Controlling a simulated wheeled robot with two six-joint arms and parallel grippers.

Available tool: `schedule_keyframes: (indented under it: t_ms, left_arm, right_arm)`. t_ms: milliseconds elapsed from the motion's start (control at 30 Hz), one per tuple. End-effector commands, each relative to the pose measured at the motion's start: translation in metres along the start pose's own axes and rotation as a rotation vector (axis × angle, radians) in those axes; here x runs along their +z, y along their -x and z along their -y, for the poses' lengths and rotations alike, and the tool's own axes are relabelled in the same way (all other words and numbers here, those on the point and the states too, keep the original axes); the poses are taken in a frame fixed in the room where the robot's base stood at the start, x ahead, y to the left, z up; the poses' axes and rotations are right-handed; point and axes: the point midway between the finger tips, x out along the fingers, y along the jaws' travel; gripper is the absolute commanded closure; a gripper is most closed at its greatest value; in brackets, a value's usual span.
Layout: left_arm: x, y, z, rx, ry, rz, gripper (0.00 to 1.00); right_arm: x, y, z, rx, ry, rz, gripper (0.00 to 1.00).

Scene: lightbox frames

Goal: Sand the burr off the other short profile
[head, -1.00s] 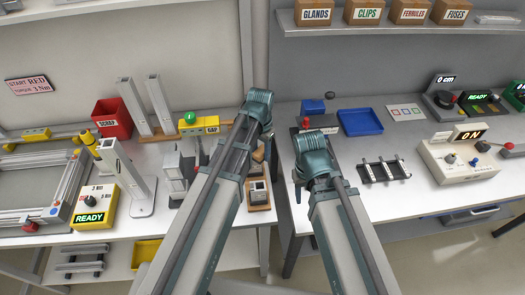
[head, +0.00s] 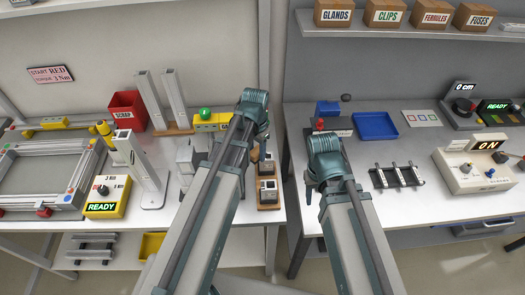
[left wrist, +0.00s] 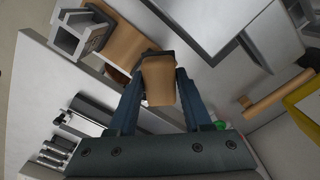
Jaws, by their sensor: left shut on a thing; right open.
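In the left wrist view, a profile's hollow end (left wrist: 70,40) shows at the upper left beside brown wood. My left gripper (head: 262,135) is behind the holder, its fingers mostly hidden by my arm. In its wrist view it is shut on a tan sanding block (left wrist: 159,82), apart from the visible profile. My right gripper (head: 309,190) hangs by the right bench's front edge, jaws largely hidden, empty.
A yellow gap gauge (head: 211,121) and a red scrap bin (head: 127,112) stand behind. A READY box (head: 107,197) and a large frame (head: 45,178) lie left. On the right bench are a blue tray (head: 376,126) and a black rack (head: 397,178). A gap separates the benches.

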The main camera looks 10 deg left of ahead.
Motion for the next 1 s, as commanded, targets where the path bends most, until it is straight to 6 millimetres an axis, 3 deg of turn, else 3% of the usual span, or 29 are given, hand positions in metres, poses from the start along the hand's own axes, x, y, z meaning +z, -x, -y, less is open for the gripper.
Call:
schedule_keyframes:
  t_ms: [367,1000]
  left_arm:
    - [0.0,0.004,0.001,-0.001,-0.001,0.0,0.95]
    - [-0.001,0.062,0.0,0.001,-0.001,-0.001,0.95]
  right_arm:
    - [0.0,0.004,0.0,0.0,0.0,0.0,0.5]
    - [0.004,0.061,-0.006,0.0,0.0,0.0,0.5]
